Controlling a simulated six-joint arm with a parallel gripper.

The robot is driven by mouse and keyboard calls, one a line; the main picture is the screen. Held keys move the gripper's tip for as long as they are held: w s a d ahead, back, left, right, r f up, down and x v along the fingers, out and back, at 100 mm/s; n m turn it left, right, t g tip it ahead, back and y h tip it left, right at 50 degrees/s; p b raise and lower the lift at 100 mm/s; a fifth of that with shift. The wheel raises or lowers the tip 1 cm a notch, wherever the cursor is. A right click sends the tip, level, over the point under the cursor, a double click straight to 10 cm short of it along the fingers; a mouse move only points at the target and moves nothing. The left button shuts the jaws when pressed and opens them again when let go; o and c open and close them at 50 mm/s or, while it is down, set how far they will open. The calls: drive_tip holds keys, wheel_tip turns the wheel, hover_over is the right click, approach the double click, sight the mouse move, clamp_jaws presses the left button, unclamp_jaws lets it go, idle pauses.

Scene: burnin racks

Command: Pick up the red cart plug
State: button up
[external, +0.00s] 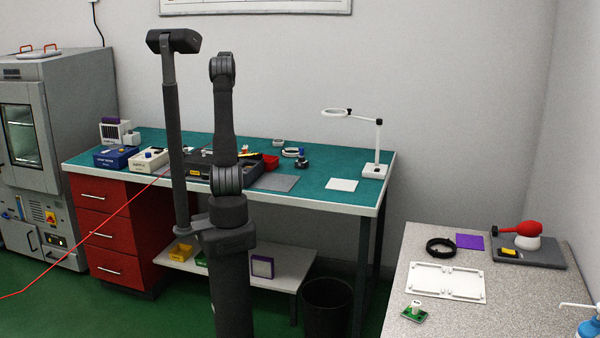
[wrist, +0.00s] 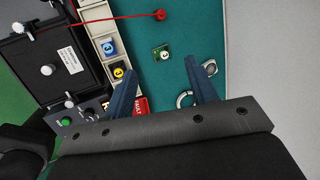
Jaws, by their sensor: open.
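A red plug (wrist: 160,14), small and round, lies on the teal bench top near the top edge of the wrist view. A thin red cable (wrist: 95,22) runs from it to the left, across a black box. My gripper (wrist: 161,66) is open and empty, with its two blue fingers spread above the bench. The plug is ahead of the fingertips and apart from them. In the external view a red cable (external: 95,232) rises from the floor at left to the bench's front edge; the plug cannot be made out there, and my arm hides my gripper.
A small green board (wrist: 161,53) lies below and between my fingertips. A black box with white knobs (wrist: 47,70) and a pale tray with coloured blocks (wrist: 112,48) stand left. A ring (wrist: 186,98) lies by the right finger. A magnifier lamp (external: 375,170) stands at the bench's right end.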

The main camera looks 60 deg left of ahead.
drive_tip(key=w+a+f+n, duration=0.1)
drive_tip(key=a+f+n, duration=0.2)
drive_tip(key=f+n, duration=0.5)
drive_tip(key=w+a+f+n, duration=0.1)
drive_tip(key=a+f+n, duration=0.3)
drive_tip(key=f+n, duration=0.4)
drive_tip(key=w+a+f+n, duration=0.1)
drive_tip(key=a+f+n, duration=0.3)
drive_tip(key=f+n, duration=0.4)
drive_tip(key=shift+w+a+f+n+g, duration=0.1)
drive_tip(key=shift+w+f+n+g, duration=0.25)
drive_tip(key=shift+n, duration=0.45)
drive_tip(key=x, duration=0.5)
drive_tip(key=shift+s+f, duration=0.1)
drive_tip(key=shift+s, duration=0.15)
drive_tip(key=c, duration=1.1)
drive_tip(key=shift+o, duration=0.2)
